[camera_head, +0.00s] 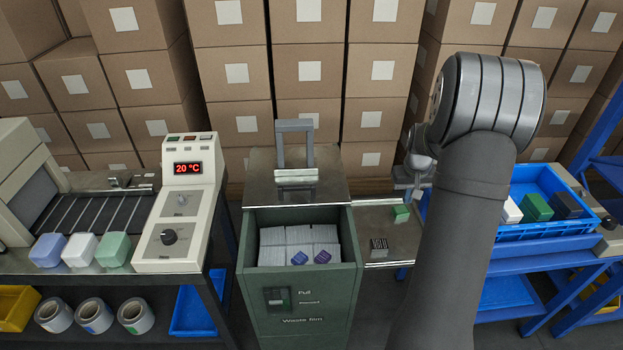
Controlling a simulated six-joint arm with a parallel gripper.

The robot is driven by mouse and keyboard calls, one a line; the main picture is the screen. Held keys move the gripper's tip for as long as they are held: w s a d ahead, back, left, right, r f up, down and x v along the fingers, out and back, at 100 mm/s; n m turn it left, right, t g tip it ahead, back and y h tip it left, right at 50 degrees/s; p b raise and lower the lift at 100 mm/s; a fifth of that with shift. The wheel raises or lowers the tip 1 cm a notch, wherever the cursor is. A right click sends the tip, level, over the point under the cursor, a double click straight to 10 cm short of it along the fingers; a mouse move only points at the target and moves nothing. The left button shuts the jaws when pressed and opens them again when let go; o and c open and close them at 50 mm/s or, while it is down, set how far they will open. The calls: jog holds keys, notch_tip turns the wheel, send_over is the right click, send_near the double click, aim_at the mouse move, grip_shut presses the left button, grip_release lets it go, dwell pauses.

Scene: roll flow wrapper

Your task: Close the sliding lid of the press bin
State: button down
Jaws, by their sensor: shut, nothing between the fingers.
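The press bin (300,312) is a dark green box at the centre, labelled as a waste bin. Its grey metal sliding lid (265,190) sits slid toward the back, with an upright grey handle (296,126) on it. The front part of the bin is open and shows white stacked packs (305,237) and two small purple pieces (311,257) inside. My gripper (416,190) is to the right of the lid, apart from it, above the side shelf. It is small and partly hidden by my arm; it looks shut and empty.
A side shelf with a green block (401,213) adjoins the bin's right. A blue crate (545,233) with small boxes stands further right. A wrapper machine with a 20 °C display (188,168) stands left. Stacked cartons (310,60) fill the back.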

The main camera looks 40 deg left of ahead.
jog(key=s+a+r+t+y, duration=0.1)
jog(key=s+a+r, duration=0.15)
jog(key=a, duration=1.25)
jog(key=s+a+r+y, duration=0.1)
jog(key=s+a, duration=0.3)
jog(key=a, duration=1.1)
jog(key=x, duration=1)
jog(key=shift+s+d+f, duration=0.1)
jog(key=shift+s+d, duration=0.05)
jog(key=shift+d, duration=0.05)
jog(key=shift+s+d, duration=1.3)
